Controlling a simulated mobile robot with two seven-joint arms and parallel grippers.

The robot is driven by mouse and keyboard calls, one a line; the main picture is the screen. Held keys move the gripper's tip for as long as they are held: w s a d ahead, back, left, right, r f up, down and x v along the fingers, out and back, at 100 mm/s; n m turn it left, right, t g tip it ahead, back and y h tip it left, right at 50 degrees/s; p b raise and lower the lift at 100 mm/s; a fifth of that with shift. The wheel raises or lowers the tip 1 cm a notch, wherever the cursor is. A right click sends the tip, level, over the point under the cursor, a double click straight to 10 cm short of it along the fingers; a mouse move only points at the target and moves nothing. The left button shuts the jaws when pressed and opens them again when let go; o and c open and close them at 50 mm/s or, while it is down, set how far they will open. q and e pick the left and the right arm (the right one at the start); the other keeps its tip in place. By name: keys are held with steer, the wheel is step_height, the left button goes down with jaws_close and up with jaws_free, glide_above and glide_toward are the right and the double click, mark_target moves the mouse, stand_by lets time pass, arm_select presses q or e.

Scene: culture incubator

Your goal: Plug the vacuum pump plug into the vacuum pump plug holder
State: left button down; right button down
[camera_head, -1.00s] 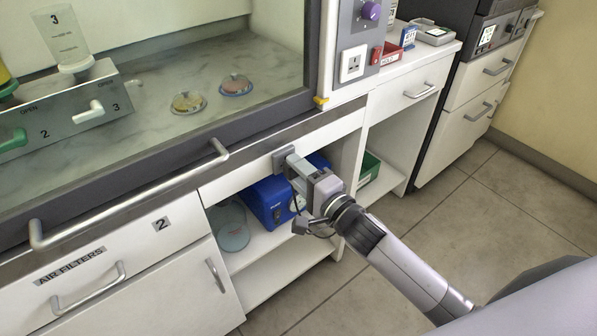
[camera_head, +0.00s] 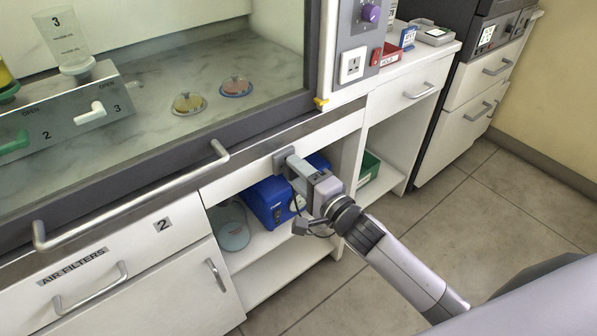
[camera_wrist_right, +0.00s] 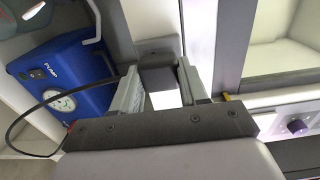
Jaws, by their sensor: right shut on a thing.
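My right gripper (camera_head: 291,167) is at the front rail of the cabinet below the hood. In the wrist view its two fingers (camera_wrist_right: 163,88) are shut on a dark grey block, the plug (camera_wrist_right: 157,72). A grey square plate, seemingly the plug holder (camera_head: 281,160), is fixed to the rail; it also shows behind the plug in the wrist view (camera_wrist_right: 160,45). The plug is in line with the plate and appears against it; how deep it sits is hidden. A thin black cable (camera_wrist_right: 55,97) runs beside the gripper. My left gripper is not in view.
The blue vacuum pump (camera_head: 268,201) stands on the open shelf below the rail, beside a round translucent vessel (camera_head: 232,236). A white wall socket (camera_head: 351,64) is on the panel above. A long metal handle (camera_head: 130,197) juts out at the left.

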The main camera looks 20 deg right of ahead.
steer(key=shift+p, duration=0.3)
stand_by(0.7)
steer(key=shift+w+a, duration=0.15)
steer(key=shift+w, duration=0.35)
stand_by(0.3)
steer(key=c, duration=0.5)
jaws_free()
steer(key=v, duration=0.7)
steer(key=shift+s+p, duration=0.15)
steer(key=shift+p, duration=0.15)
